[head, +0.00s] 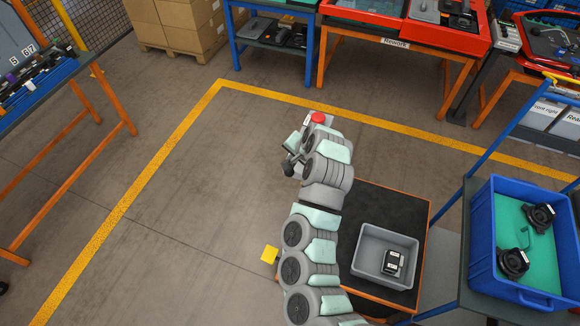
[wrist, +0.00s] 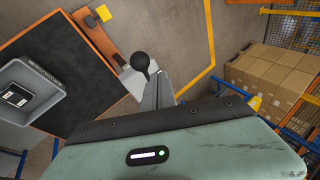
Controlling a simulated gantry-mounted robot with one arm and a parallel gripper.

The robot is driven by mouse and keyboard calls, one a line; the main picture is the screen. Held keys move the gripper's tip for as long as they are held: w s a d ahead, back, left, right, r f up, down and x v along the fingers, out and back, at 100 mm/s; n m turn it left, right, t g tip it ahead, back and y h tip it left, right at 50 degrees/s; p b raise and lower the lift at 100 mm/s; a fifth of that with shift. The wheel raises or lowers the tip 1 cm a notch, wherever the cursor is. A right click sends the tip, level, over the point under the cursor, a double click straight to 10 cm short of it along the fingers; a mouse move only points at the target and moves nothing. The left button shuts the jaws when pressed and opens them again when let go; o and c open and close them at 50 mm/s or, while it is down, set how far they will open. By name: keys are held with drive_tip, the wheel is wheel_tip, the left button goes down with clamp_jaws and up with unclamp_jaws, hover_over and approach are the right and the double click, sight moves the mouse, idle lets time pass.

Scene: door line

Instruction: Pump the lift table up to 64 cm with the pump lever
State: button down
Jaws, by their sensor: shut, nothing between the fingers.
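The lift table (head: 408,202) has a black top with an orange rim and stands right of my arm in the head view. Its top (wrist: 88,84) fills the left of the wrist view. The pump lever's black ball knob (wrist: 140,62) stands beside the table's orange edge, near a light grey housing (wrist: 133,82). My gripper (wrist: 158,84) is shut and empty, its fingers close to the knob. I cannot tell whether they touch it. In the head view my gripper (head: 290,166) is small and dark, and my arm hides much of the lever area. No height reading is legible.
A grey bin (head: 366,230) with a black part sits on the lift table. A blue crate (head: 491,236) with black parts stands on the right. A yellow tab (head: 270,254) is by the table's left edge. Open floor (head: 190,210) lies left.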

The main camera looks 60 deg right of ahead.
sight(291, 175)
drive_tip(key=shift+f, duration=0.1)
idle(0.3)
drive_tip(key=shift+a+f+b, duration=0.15)
drive_tip(key=shift+f+b, duration=0.15)
drive_tip(key=shift+b, duration=0.05)
drive_tip(key=shift+s+a+f+b, duration=0.1)
drive_tip(key=shift+a+f+b, duration=0.35)
drive_tip(key=shift+f, duration=0.55)
drive_tip(key=shift+w+a+f+b, duration=0.1)
drive_tip(key=shift+a+f+b, duration=0.3)
drive_tip(key=shift+f, duration=0.6)
drive_tip(key=shift+s+a+f+b, duration=0.1)
drive_tip(key=shift+a+f+b, duration=0.15)
drive_tip(key=shift+f+b, duration=0.55)
idle(2.8)
drive_tip(key=shift+f, duration=0.1)
idle(0.5)
drive_tip(key=shift+d+r, duration=0.4)
drive_tip(key=shift+r, duration=0.7)
drive_tip(key=shift+d+r, duration=0.45)
drive_tip(key=shift+r, duration=0.65)
drive_tip(key=shift+d+r, duration=0.4)
drive_tip(key=shift+r, duration=0.7)
